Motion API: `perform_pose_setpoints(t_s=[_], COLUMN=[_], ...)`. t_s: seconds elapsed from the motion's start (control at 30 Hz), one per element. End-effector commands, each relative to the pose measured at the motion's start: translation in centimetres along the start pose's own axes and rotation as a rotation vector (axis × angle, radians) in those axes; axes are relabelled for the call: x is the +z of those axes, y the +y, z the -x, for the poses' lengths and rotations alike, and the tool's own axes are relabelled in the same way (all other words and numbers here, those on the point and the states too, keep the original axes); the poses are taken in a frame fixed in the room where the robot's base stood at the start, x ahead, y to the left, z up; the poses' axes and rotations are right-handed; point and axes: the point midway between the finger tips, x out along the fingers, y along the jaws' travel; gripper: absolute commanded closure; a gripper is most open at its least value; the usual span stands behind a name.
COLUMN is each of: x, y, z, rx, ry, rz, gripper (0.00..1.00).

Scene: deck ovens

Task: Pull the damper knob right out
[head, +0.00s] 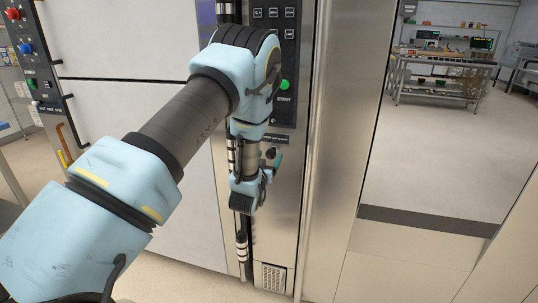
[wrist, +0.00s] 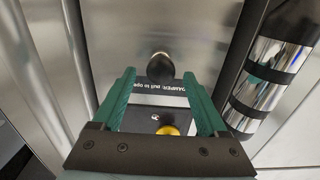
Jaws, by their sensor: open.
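The damper knob (wrist: 160,68) is a small round black knob on a steel panel, beside a dark label (wrist: 158,88) that reads "DAMPER pull to open". In the head view the knob (head: 271,153) shows just below its label, partly beside my wrist. My gripper (wrist: 159,75) is open, with its two green fingers on either side of the knob in the wrist view. The knob appears between the fingertips or just beyond them; I cannot tell the exact depth. No contact shows. In the head view my gripper (head: 273,168) is mostly hidden by my wrist.
A black vertical bar with shiny bands (wrist: 265,80) runs close to one finger; it also shows in the head view (head: 241,245). A yellow round part (wrist: 168,130) lies between the fingers' bases. A control panel with a green button (head: 285,85) is above. Open floor lies right.

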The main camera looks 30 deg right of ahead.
Motion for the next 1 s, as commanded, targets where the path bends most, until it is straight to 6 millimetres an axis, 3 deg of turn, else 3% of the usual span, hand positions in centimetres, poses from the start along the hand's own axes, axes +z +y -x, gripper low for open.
perform_pose_setpoints(t_s=[0.37,1.0], x=[0.06,0.03], y=[-0.03,-0.02], z=[-0.46,-0.45], rx=[-0.001,0.0], ry=[-0.001,-0.001], rz=[0.0,0.0], gripper=[0.26,0.98])
